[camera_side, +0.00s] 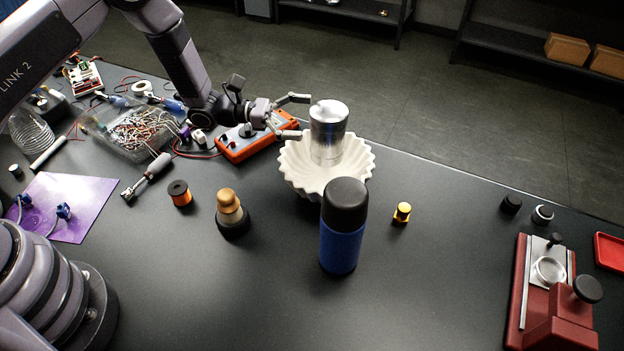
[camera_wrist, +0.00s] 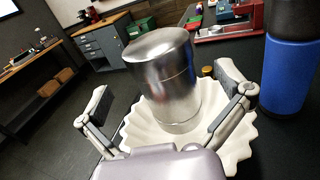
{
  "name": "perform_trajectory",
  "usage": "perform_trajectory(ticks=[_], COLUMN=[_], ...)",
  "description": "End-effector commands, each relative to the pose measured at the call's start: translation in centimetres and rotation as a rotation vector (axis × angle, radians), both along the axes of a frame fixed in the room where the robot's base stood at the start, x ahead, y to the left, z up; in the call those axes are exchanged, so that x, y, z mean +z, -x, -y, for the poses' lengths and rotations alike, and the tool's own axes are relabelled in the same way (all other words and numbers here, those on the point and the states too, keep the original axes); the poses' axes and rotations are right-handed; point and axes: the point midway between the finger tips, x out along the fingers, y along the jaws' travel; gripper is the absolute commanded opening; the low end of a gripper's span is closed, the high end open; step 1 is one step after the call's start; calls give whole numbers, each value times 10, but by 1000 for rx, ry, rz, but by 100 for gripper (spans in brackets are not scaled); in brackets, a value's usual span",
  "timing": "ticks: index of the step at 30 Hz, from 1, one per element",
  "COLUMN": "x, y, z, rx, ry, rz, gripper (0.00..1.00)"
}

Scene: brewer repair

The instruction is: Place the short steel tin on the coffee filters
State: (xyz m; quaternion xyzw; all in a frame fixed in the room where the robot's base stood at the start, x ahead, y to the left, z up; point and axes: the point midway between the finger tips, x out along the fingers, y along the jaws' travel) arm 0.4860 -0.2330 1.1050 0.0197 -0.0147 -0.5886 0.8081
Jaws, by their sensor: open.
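The short steel tin (camera_side: 328,132) is a shiny cylinder standing upright in the white fluted coffee filters (camera_side: 298,175). In the wrist view the tin (camera_wrist: 165,75) leans a little in the picture, and its base sits inside the filters (camera_wrist: 232,150). My gripper (camera_side: 296,116) is at the left of the tin with its fingers spread. In the wrist view my gripper (camera_wrist: 165,98) is open, with one finger on each side of the tin and a gap at both.
A blue bottle with a black cap (camera_side: 341,235) stands close in front of the filters. An orange multimeter (camera_side: 245,148) and a parts bin (camera_side: 135,130) lie left. A tamper (camera_side: 231,212) and a small yellow item (camera_side: 402,212) stand nearby.

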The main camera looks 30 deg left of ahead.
Motion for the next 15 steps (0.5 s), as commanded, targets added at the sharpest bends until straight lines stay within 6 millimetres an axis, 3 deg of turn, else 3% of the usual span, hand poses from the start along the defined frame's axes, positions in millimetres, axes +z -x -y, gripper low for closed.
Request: perform_trajectory(ticks=[6, 12, 15], x=[0, 1, 14], y=[14, 22, 27], z=[-46, -68, -69], rx=[5, 0, -33], ry=[1, 0, -17], rz=[-1, 1, 25], gripper=[100, 100, 100])
